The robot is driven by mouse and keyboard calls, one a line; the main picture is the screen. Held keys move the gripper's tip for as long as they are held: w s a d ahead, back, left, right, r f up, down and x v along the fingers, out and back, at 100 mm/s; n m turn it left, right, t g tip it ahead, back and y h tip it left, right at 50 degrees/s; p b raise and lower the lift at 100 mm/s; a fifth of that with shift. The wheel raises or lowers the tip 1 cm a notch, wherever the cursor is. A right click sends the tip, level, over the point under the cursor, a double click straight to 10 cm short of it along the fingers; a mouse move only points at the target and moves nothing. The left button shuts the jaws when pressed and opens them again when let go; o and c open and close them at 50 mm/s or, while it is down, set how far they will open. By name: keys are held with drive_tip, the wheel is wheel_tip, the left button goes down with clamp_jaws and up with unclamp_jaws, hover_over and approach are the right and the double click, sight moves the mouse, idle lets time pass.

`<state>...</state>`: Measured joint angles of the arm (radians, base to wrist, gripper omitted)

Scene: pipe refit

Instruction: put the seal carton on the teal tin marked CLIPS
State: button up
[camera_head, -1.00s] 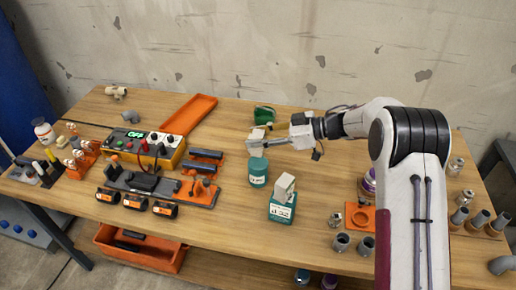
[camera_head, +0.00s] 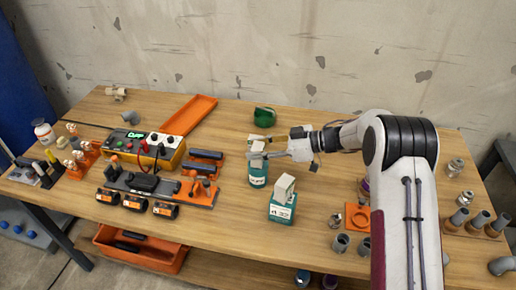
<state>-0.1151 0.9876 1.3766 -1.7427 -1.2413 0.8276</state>
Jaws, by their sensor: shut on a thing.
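My gripper (camera_head: 260,147) is shut on a small pale carton (camera_head: 256,150), taken to be the seal carton. The gripper reaches in from the right. The carton and fingers hide part of the tin's lid. I cannot tell whether the carton touches the lid. A square teal container (camera_head: 282,213) stands in front and to the right, with a pale block (camera_head: 284,188) on top. The lettering on both labels is too small to read surely.
An orange tray (camera_head: 190,114) and a yellow control box (camera_head: 155,148) are to the left. Grey pipe pieces and an orange plate (camera_head: 357,217) are to the right. Bare wood lies left of the tins.

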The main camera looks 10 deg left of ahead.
drive_tip(key=shift+f, duration=0.15)
drive_tip(key=o, duration=1.2)
drive_tip(key=shift+r, duration=0.25)
drive_tip(key=v, duration=1.2)
